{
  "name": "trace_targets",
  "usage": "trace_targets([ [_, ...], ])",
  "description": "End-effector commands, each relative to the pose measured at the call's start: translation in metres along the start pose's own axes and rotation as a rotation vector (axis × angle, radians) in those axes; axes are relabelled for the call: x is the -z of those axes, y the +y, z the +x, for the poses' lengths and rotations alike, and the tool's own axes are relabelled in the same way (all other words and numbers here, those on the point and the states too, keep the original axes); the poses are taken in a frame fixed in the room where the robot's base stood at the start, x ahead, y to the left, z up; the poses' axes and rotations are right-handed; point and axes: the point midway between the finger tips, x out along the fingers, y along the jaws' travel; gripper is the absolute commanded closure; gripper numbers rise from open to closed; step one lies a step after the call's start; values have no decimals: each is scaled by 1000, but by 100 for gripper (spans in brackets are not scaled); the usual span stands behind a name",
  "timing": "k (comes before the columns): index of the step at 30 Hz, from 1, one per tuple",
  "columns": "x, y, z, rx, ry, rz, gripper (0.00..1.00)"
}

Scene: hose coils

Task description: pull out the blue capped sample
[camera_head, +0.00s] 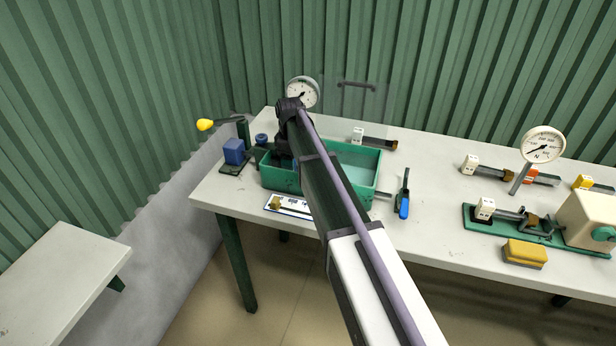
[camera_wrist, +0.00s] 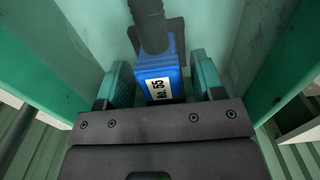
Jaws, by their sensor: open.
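In the wrist view a blue cap (camera_wrist: 174,68) with a white label reading "No. 55" joins a dark grey hose piece (camera_wrist: 150,28) inside a green-walled bin. My gripper (camera_wrist: 164,75) is open, with one green pad on each side of the blue cap. Small gaps seem to show between pads and cap; I cannot tell whether either touches. In the head view my gripper (camera_head: 283,150) reaches down into the left part of the green bin (camera_head: 370,190). The capped sample is hidden there by my arm.
A blue block (camera_head: 234,151) stands left of the bin. A blue-handled tool (camera_head: 404,196) lies to its right, and a label card (camera_head: 288,206) in front. A gauge (camera_head: 303,92) and a clear panel with a dark handle (camera_head: 356,85) stand behind. Clamps and a yellow sponge (camera_head: 525,253) lie farther right.

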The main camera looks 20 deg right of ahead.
Motion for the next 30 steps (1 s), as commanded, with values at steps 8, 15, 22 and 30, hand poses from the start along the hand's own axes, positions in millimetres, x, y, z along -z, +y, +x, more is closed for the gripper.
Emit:
trace_targets([
  [8,0,0,0,0,0,0,38],
  [15,0,0,0,0,0,0,38],
  [22,0,0,0,0,0,0,38],
  [30,0,0,0,0,0,0,45],
])
